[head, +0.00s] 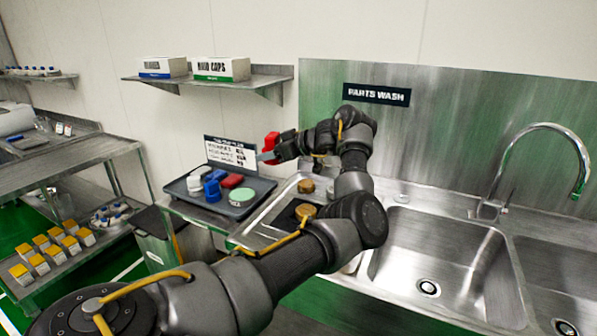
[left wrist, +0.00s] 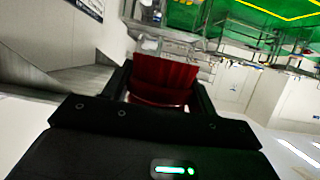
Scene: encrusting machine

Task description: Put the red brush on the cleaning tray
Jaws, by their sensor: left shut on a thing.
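My left gripper (head: 277,149) is shut on the red brush (head: 271,141) and holds it up in the air, above the tray's right back side and in front of the wall. In the left wrist view the red brush (left wrist: 162,75) sits between the two dark fingers. The cleaning tray (head: 252,208) is a dark grey tray on the steel counter, below and left of the gripper. On it lie blue pieces (head: 212,186), a red piece (head: 232,181), a pale piece (head: 194,184) and a round green-topped piece (head: 242,196). My right gripper is not in view.
A small printed sign (head: 231,152) stands behind the tray. A steel pan with brass parts (head: 305,211) is to its right, partly hidden by my left arm. Sink basins (head: 440,262) with a tall tap (head: 577,165) fill the right. A wall shelf (head: 215,80) holds two boxes.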

